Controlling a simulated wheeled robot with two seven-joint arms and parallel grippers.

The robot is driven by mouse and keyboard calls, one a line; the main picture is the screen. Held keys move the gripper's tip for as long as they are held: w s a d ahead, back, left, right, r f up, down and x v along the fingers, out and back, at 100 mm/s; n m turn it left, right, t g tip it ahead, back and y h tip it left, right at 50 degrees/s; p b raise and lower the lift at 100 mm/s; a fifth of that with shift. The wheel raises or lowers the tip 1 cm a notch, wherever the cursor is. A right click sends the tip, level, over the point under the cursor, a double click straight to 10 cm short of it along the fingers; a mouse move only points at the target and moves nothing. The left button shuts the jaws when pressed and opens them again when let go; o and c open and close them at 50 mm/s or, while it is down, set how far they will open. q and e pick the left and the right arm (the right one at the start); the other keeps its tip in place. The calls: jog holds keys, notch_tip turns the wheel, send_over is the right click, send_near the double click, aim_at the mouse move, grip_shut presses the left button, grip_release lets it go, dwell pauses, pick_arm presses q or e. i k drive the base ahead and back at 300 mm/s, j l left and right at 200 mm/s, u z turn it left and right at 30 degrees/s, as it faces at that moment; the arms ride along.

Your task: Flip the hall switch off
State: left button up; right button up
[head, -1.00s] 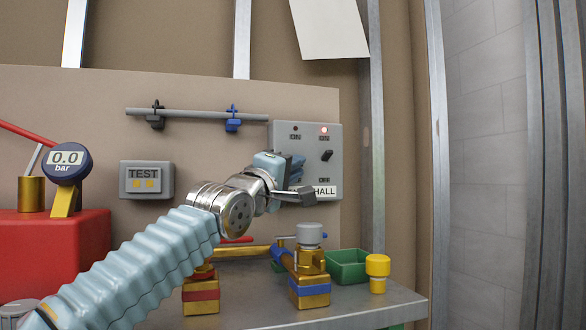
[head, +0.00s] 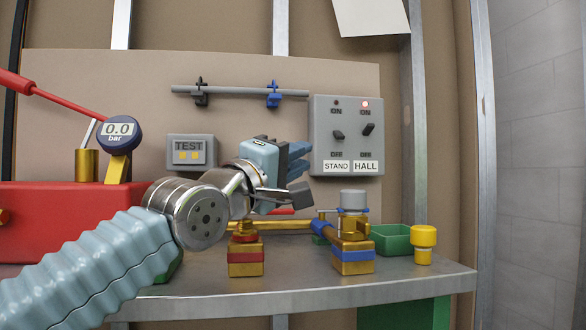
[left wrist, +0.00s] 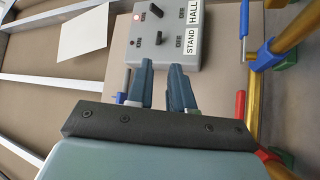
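The grey switch panel (head: 346,112) is on the back wall with two levers, labelled STAND and HALL. The hall switch lever (head: 369,129) points up toward ON, and the red lamp (head: 365,105) above it is lit. The stand lever (head: 338,135) sits left of it under a dark lamp. The panel also shows in the left wrist view (left wrist: 178,58), turned sideways, with the hall lever (left wrist: 157,11) at the top. My left gripper (head: 302,158) is just left of the panel's lower part, empty, its fingers (left wrist: 164,72) slightly apart. My right gripper is not in view.
A rail (head: 235,90) with clips runs left of the panel. A red unit (head: 60,220) with a gauge (head: 119,135) stands left.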

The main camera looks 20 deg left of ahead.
aim_at(367, 131)
jog(key=k, duration=1)
